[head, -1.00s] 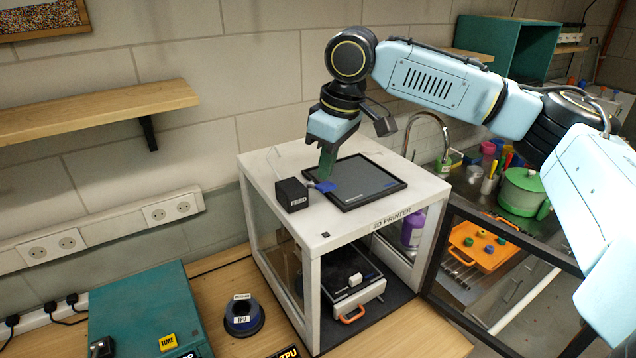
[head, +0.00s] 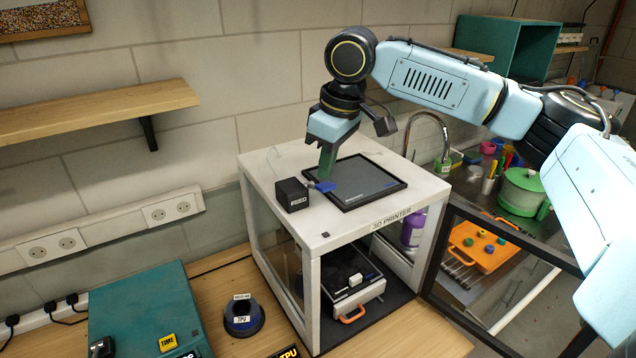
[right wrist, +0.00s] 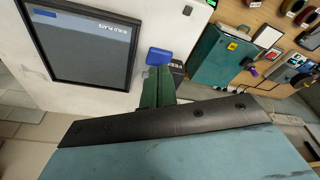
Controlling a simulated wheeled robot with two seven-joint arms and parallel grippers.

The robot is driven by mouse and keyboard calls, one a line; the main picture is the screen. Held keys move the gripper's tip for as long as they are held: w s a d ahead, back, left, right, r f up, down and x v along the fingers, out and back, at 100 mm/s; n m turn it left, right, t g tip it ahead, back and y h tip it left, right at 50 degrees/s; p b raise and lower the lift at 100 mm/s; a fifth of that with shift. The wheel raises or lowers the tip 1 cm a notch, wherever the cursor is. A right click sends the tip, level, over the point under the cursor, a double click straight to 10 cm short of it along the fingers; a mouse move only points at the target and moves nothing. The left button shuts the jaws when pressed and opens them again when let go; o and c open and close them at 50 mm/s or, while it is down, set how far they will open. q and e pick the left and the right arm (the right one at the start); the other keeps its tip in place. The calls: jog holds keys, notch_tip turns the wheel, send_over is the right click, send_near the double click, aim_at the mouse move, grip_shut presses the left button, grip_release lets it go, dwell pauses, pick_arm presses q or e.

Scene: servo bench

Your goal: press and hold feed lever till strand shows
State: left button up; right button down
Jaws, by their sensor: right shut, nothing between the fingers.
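The 3D printer (head: 325,236) is a white open-framed cabinet with a black feeder box (head: 291,195) on its top. The blue feed lever (head: 326,186) sticks out from the box's right side; it also shows in the right wrist view (right wrist: 159,56). My right gripper (head: 324,178) is shut, with nothing between its green fingers (right wrist: 155,88). The fingers point down, with their tips at the lever; I cannot tell for sure whether they touch it. I cannot make out a strand. My left gripper is out of view.
A dark framed panel (head: 366,184) lies on the printer top beside the lever. Inside the printer is a bed unit (head: 356,283) with an orange handle. A blue TPU spool (head: 243,318) and a teal box (head: 146,310) stand at the left. A sink area lies right.

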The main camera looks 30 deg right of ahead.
aim_at(326, 185)
jog(key=shift+f, duration=0.15)
jog(key=shift+f, duration=2.1)
jog(key=shift+r, duration=0.15)
dwell(0.4)
jog(key=shift+r+p, duration=0.35)
jog(key=shift+r, duration=3.55)
